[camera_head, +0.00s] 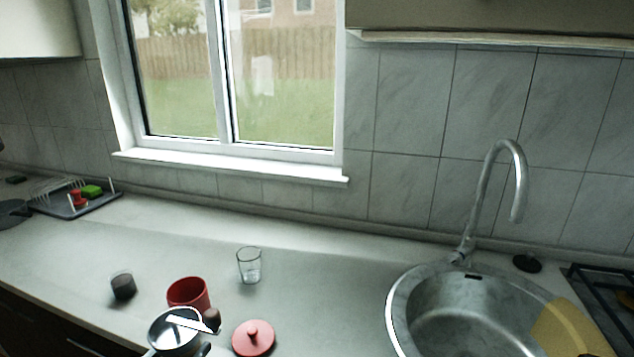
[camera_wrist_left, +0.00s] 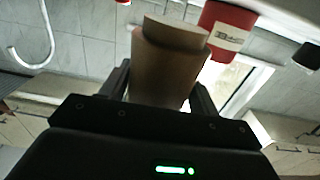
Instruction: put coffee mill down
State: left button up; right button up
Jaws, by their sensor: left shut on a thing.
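The coffee mill (camera_wrist_left: 168,72) is a brown, wood-like body that fills the space between the fingers of my left gripper (camera_wrist_left: 160,84) in the left wrist view. The gripper is shut on it. Whether the mill touches the counter (camera_head: 75,245) cannot be told. My right gripper is in neither view.
A red lid (camera_head: 253,339) lies right of the mill. A clear glass (camera_head: 249,266) stands behind it, and a dark cup (camera_head: 123,286) stands left of the red pot. A dish rack (camera_head: 99,204) is far left. The sink (camera_head: 470,315) is at right. Counter between glass and sink is clear.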

aim_at(192, 350)
pick_arm(q)
jog(key=n+y, duration=0.1)
jog(key=y, duration=0.1)
jog(key=w+r+n+y, duration=0.1)
jog(key=shift+a+n+t+y, duration=0.3)
jog(key=shift+t+y, duration=0.1)
jog(key=shift+d+n+y, duration=0.3)
jog(key=shift+n+y, duration=0.1)
jog(key=shift+y, duration=0.2)
jog(key=d, duration=0.2)
jog(key=shift+d+r+y, duration=0.3)
jog(key=shift+r, duration=0.1)
jog(key=shift+w+d+r, duration=0.1)
jog(key=shift+d, duration=0.15)
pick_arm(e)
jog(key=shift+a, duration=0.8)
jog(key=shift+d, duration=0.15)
